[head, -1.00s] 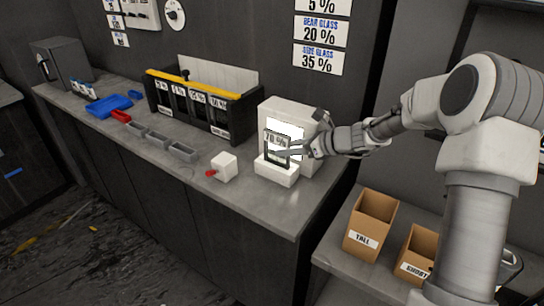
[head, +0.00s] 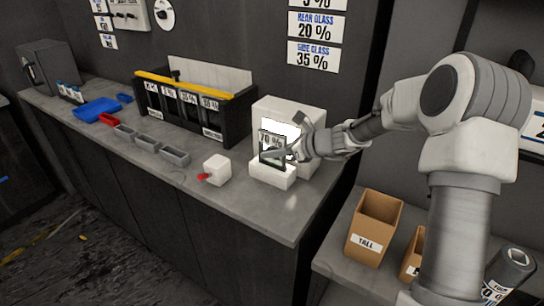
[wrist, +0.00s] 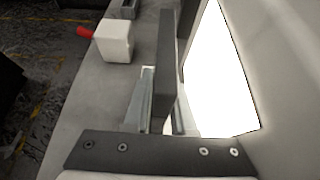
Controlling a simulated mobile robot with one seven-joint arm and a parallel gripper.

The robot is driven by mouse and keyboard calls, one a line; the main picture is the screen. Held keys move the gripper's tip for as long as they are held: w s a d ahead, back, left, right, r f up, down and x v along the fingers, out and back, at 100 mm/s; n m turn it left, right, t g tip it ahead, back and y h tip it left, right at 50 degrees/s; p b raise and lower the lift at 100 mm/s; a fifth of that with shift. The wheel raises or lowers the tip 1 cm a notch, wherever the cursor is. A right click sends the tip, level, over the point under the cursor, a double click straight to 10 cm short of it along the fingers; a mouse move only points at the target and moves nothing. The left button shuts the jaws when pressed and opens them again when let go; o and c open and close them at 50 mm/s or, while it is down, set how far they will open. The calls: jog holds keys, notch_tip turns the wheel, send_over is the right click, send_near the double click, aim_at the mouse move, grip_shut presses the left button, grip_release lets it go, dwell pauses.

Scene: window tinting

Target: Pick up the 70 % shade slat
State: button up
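The 70 % shade slat (head: 272,146) is a dark-framed upright plate with a "70 %" label at its top. It stands in a white base block (head: 272,175) in front of a lit white panel in the head view. In the wrist view the slat (wrist: 167,65) shows edge-on as a dark grey bar. My gripper (head: 280,153) reaches in from the right at the slat, one finger crossing its front. In the wrist view my fingers (wrist: 163,105) stand on either side of the slat and look open; any contact is hard to see.
The lit white box (head: 288,117) stands close behind the slat. A white cube with a red knob (head: 217,169) sits to the left. A black slat rack (head: 195,110), grey trays (head: 147,141) and a blue tray (head: 98,109) are farther left. A "TALL" carton (head: 373,228) stands lower right.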

grip_shut()
